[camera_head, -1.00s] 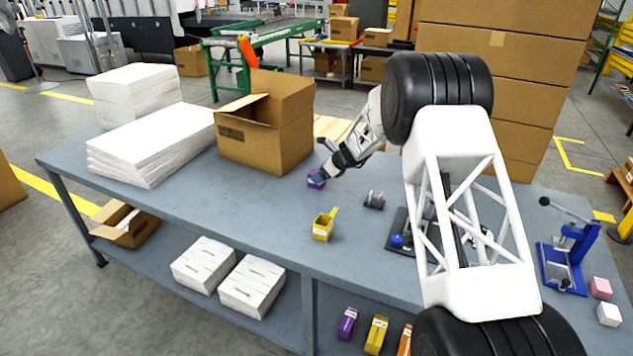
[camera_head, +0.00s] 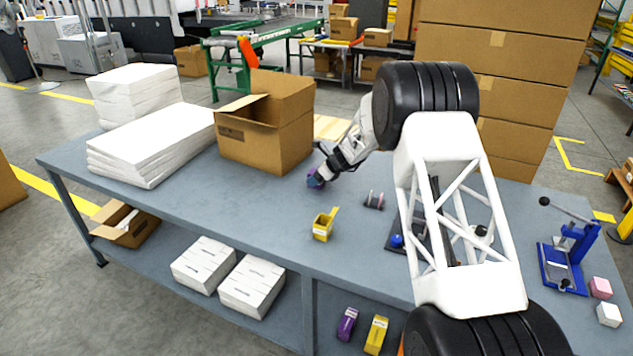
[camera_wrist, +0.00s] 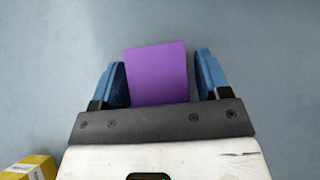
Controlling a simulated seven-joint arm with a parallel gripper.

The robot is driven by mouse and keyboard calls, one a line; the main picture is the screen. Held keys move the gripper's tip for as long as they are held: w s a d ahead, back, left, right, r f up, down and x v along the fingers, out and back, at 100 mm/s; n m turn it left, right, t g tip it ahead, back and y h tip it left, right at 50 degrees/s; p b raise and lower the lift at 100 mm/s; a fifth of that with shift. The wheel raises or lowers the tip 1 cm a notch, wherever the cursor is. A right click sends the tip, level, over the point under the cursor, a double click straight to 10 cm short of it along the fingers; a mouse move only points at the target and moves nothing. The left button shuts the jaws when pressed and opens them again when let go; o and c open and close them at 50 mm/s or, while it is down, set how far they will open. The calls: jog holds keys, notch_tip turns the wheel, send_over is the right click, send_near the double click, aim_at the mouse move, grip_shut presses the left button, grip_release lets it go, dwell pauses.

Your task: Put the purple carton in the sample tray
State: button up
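The purple carton (camera_wrist: 157,74) stands on the blue-grey table, between the two blue fingers of my gripper (camera_wrist: 160,61) in the wrist view. The fingers are open around it. The left finger is very close to the carton, and a narrow gap shows at the right finger. In the head view my gripper (camera_head: 317,178) reaches down to the table just right of the open cardboard box, and its fingers hide most of the carton. I cannot tell for sure which thing is the sample tray.
The open cardboard box (camera_head: 262,140) stands close behind the gripper. White stacks (camera_head: 150,150) fill the left. Other cartons (camera_head: 347,324) lie on the lower shelf.

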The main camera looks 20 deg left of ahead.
aim_at(312, 171)
jog(key=c, duration=0.8)
jog(key=shift+r, duration=0.2)
jog(key=shift+r, duration=1.5)
jog(key=shift+s+d+r, duration=0.1)
jog(key=shift+s+r, duration=0.05)
jog(key=s+d, duration=0.3)
jog(key=s, duration=0.1)
jog(key=s+d+r, duration=0.1)
jog(key=s+d, duration=0.2)
jog(key=s, duration=0.1)
jog(key=s+d, duration=0.2)
jog(key=s, duration=0.3)
jog(key=shift+d+r, duration=0.2)
jog(key=shift+d, duration=0.2)
